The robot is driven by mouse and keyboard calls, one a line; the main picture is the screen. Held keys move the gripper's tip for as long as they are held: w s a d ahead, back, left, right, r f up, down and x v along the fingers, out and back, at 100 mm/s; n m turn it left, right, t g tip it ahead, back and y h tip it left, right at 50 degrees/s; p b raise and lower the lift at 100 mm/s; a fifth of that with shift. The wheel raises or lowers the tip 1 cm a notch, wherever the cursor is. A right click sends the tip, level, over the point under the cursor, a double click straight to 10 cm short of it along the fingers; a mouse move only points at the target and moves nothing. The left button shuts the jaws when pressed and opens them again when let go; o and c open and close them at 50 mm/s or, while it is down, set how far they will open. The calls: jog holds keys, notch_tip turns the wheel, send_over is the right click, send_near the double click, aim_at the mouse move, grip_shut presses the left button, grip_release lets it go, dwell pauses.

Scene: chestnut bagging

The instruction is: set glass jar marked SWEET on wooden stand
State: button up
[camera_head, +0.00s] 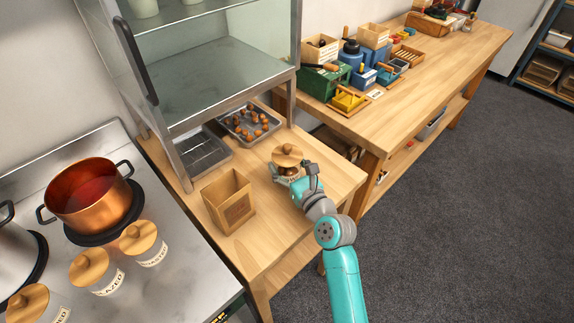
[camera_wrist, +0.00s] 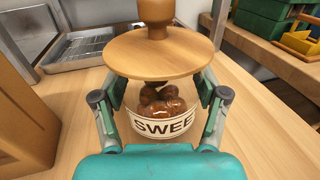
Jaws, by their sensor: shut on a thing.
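The glass jar marked SWEET (camera_wrist: 163,128) holds brown chestnuts and has a round wooden lid with a knob. It also shows in the head view (camera_head: 287,160), upright at the wooden stand's right part. My gripper (camera_wrist: 163,95) is shut on the jar, one finger on each side just below the lid. In the head view my gripper (camera_head: 293,173) partly hides the jar. The wooden stand (camera_head: 270,223) is the light wood top beside the stove. I cannot tell whether the jar's base touches it.
An open wooden box (camera_head: 230,203) stands left of the jar. A tray of chestnuts (camera_head: 270,132) and an empty rack tray (camera_head: 202,155) lie behind. Several lidded jars (camera_head: 145,245) and a copper pot (camera_head: 90,200) stand on the stove. A longer workbench (camera_head: 385,120) holds boxes.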

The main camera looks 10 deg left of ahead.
jog(key=shift+f, duration=0.2)
jog(key=shift+f, duration=0.1)
jog(key=o, duration=1.5)
jog(key=shift+f, duration=0.1)
jog(key=shift+c, duration=0.2)
jog(key=shift+s, duration=0.1)
jog(key=v, duration=1.2)
